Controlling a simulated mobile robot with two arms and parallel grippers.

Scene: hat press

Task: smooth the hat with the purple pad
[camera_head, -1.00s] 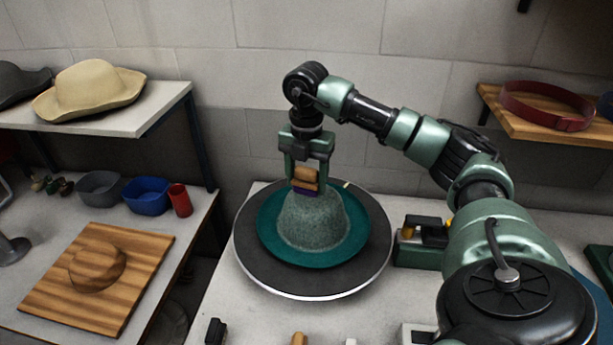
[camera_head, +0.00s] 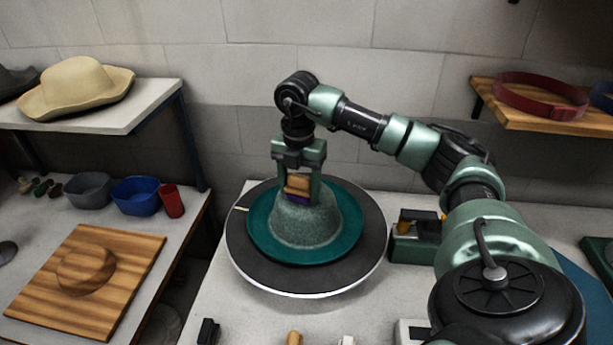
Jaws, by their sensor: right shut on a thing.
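The hat, with a grey-green crown (camera_head: 306,224) and a teal brim (camera_head: 345,238), sits on a round dark turntable (camera_head: 370,252) with a pale rim. My right gripper (camera_head: 298,185) is shut on the purple pad (camera_head: 299,197) by its wooden block (camera_head: 297,182). The pad is at the upper part of the crown, on its far side, and seems to touch it. Part of the pad is hidden by the gripper fingers and crown. My left gripper is not in view.
A wooden board with a hat block (camera_head: 85,268) lies on the left table, near a blue bowl (camera_head: 136,196) and a red cup (camera_head: 171,201). A tan hat (camera_head: 76,88) is on the left shelf. A green holder (camera_head: 410,245) stands right of the turntable.

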